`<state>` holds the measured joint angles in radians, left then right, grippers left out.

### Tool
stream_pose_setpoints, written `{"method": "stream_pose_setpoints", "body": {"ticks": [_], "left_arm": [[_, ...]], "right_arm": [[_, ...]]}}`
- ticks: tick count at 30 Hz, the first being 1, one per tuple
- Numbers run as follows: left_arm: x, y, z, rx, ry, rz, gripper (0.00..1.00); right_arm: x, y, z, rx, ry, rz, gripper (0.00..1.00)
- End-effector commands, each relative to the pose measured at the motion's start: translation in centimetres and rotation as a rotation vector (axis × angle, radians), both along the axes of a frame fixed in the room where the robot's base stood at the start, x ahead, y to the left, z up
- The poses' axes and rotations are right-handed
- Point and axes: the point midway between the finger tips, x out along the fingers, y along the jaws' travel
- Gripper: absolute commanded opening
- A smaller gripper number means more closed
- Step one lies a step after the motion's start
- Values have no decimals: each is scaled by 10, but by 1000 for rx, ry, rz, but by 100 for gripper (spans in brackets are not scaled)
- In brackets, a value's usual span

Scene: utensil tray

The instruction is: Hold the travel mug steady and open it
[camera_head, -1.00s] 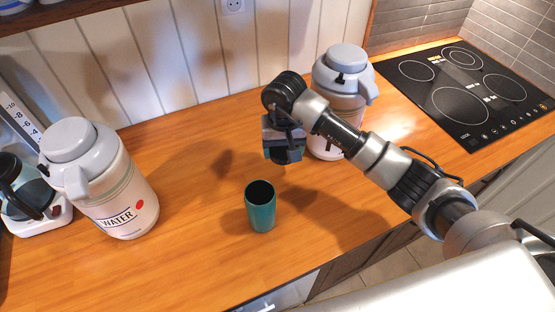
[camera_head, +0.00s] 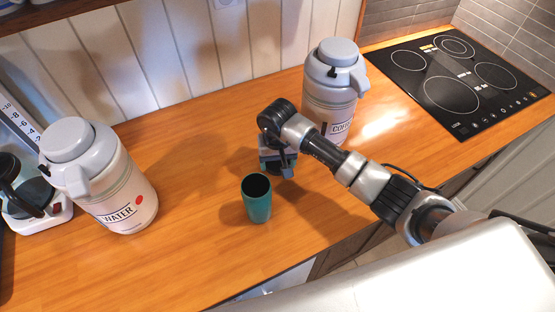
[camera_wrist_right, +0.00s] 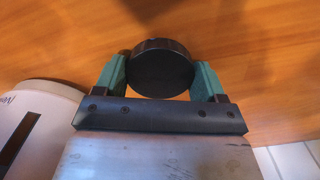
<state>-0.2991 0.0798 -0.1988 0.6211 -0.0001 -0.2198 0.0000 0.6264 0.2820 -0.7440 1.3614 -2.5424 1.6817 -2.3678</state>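The teal travel mug (camera_head: 257,203) stands upright on the wooden counter, its top open and dark inside. My right gripper (camera_head: 275,168) is just behind it and slightly to the right, low over the counter. In the right wrist view, the gripper (camera_wrist_right: 160,80) has its two green fingers on either side of a round black lid (camera_wrist_right: 161,66) and is shut on it. The lid is apart from the mug. Whether its underside touches the counter is hidden. My left gripper is not in view.
A coffee dispenser (camera_head: 331,95) stands close behind my right gripper. A water dispenser (camera_head: 125,190) stands at the left, beside a coffee maker (camera_head: 30,195). A black cooktop (camera_head: 455,85) is at the back right. The counter between the mug and water dispenser is clear.

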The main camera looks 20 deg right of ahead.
Motion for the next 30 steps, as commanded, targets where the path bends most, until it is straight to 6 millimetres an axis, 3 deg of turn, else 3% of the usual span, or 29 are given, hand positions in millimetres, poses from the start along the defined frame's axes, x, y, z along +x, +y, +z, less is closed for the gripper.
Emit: {"method": "stream_pose_setpoints", "body": {"ticks": [1,5,17,30], "left_arm": [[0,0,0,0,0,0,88],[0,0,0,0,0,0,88],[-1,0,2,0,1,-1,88],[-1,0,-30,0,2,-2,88]], "right_arm": [[0,0,0,0,-1,0,77],[0,0,0,0,0,0,96],[1,0,7,2,-3,-1,96],[1,0,94,0,-6,0,96]]}}
